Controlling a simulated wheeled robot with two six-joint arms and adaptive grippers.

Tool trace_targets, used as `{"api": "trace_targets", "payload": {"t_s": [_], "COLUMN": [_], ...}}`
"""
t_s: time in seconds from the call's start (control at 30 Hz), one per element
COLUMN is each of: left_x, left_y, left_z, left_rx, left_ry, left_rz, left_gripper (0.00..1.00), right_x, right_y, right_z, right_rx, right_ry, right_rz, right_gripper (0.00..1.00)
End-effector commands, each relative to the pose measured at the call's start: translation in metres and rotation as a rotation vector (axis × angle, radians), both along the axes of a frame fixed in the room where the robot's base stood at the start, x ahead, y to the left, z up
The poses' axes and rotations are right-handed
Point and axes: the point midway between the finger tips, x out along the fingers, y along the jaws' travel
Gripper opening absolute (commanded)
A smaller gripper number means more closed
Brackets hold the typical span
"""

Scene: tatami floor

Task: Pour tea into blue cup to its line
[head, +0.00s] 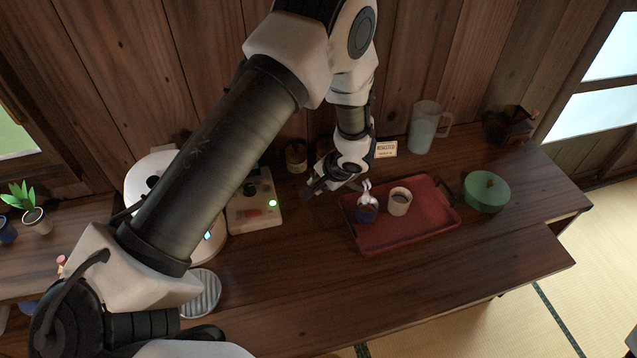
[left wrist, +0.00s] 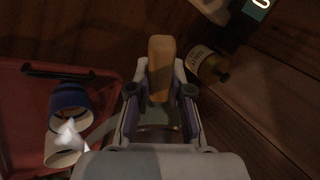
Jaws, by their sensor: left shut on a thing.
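The blue cup (head: 367,214) stands on the red tray (head: 420,235), left of a pale cup (head: 400,203) with dark contents. In the left wrist view, a blue cup with a white band (left wrist: 70,94) shows at left. My left gripper (head: 322,185) is at the tray's left edge, left of and above the blue cup. It is shut on a tan handle (left wrist: 160,65); what the handle belongs to is mostly hidden. A whitish shape (head: 366,189) shows just above the blue cup; I cannot tell if it is steam or liquid. The cup's line and level are not readable. My right gripper is out of view.
A green lidded pot (head: 486,191) stands right of the tray. A frosted jug (head: 428,127) and a small sign (head: 386,149) are behind it. The table's front is clear.

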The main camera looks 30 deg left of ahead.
Motion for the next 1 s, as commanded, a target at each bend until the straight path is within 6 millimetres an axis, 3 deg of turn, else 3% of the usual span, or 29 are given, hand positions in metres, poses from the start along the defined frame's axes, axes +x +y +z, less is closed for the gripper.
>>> {"api": "trace_targets", "payload": {"t_s": [1.0], "left_x": [0.0006], "left_y": [-0.0010], "left_z": [0.0042], "left_rx": [0.038], "left_ry": [-0.010], "left_rz": [0.000], "left_gripper": [0.00], "right_x": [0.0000], "right_y": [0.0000], "right_z": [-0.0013], "right_rx": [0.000], "right_ry": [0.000], "right_rz": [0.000], "right_gripper": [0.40]}}
